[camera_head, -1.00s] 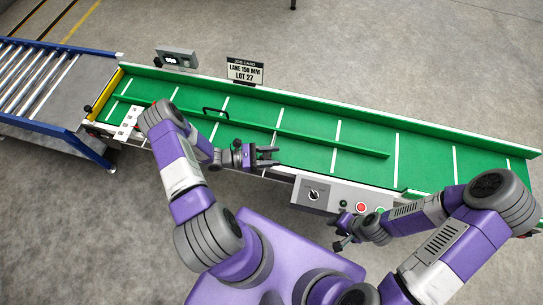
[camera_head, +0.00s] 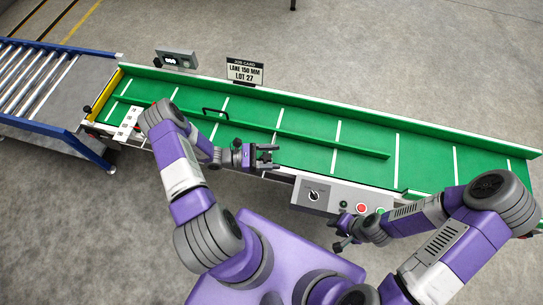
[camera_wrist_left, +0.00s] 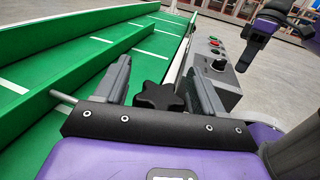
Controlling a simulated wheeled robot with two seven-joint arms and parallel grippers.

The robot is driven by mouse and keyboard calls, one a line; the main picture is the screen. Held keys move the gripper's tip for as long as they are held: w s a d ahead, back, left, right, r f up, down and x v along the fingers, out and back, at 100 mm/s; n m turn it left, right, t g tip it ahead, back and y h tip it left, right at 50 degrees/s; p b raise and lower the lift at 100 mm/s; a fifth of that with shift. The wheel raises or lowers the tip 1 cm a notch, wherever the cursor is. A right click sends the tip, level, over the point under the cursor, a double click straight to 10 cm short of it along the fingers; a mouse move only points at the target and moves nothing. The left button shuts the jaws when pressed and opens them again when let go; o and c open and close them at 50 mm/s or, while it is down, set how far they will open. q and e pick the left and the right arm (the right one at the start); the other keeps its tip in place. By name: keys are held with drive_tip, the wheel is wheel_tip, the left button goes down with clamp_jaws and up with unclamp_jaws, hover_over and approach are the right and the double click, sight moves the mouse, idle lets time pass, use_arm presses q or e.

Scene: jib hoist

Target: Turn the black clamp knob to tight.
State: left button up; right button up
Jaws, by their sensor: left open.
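The black clamp knob (camera_wrist_left: 160,95) has a lobed star shape. In the left wrist view it sits between the two fingers of my left gripper (camera_wrist_left: 157,76), with a gap on each side. My left gripper (camera_head: 274,157) is open at the near side of the green conveyor (camera_head: 310,152) in the head view. I cannot make out the knob in the head view. My right gripper (camera_head: 336,234) appears open and empty in front of the control box; it also shows at the upper right of the left wrist view.
A grey control box (camera_head: 317,196) with a rotary switch and coloured buttons is fixed to the conveyor's near side. A green guide rail (camera_head: 340,145) runs along the belt. A job card sign (camera_head: 245,73) stands at the far edge. A roller conveyor (camera_head: 35,85) adjoins at left.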

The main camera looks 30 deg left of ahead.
use_arm(q)
drive_tip(key=p+v, duration=0.1)
drive_tip(key=v, duration=0.6)
drive_tip(key=shift+a, duration=0.25)
drive_tip(key=shift+s, duration=0.2)
